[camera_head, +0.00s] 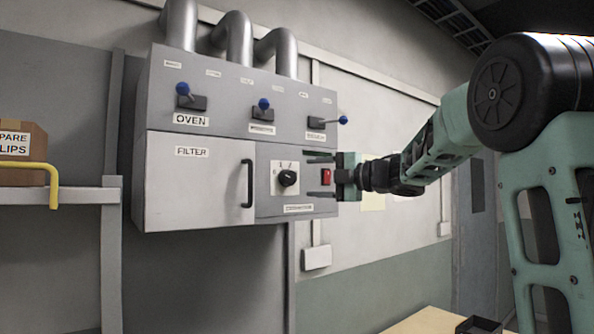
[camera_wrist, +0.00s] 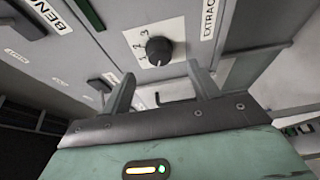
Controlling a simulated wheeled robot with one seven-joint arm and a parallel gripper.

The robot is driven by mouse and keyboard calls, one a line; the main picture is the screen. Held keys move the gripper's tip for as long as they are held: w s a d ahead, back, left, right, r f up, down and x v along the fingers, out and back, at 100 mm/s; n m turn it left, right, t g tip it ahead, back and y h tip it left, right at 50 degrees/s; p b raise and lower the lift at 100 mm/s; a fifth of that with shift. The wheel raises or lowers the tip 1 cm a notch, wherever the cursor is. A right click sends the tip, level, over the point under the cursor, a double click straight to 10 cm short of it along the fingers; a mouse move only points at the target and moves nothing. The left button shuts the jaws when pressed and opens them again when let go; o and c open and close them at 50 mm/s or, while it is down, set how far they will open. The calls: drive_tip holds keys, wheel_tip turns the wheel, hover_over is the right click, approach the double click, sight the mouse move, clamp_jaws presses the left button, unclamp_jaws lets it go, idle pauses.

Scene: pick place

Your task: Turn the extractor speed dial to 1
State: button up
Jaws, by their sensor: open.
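The extractor speed dial (camera_head: 288,178) is a round black knob on a white plate, on the grey panel right of the filter door. In the wrist view the dial (camera_wrist: 159,50) is just beyond my fingertips, and the numbers 2 and 3 are legible on its plate (camera_wrist: 143,37). I cannot tell its setting. My gripper (camera_head: 318,176) is right of the dial in the head view, fingers pointing left. In the wrist view my gripper (camera_wrist: 163,72) has its fingers spread and empty, apart from the dial.
The filter door handle (camera_head: 247,184) juts out at left. Blue-tipped levers (camera_head: 263,105) project above. A shelf (camera_head: 55,192) holds a box (camera_head: 22,150) at far left.

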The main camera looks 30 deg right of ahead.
sight(292, 178)
drive_tip(key=p+x, duration=0.1)
drive_tip(key=x, duration=0.5)
drive_tip(key=shift+p, duration=0.4)
drive_tip(key=shift+c, duration=0.3)
drive_tip(key=c, duration=0.9)
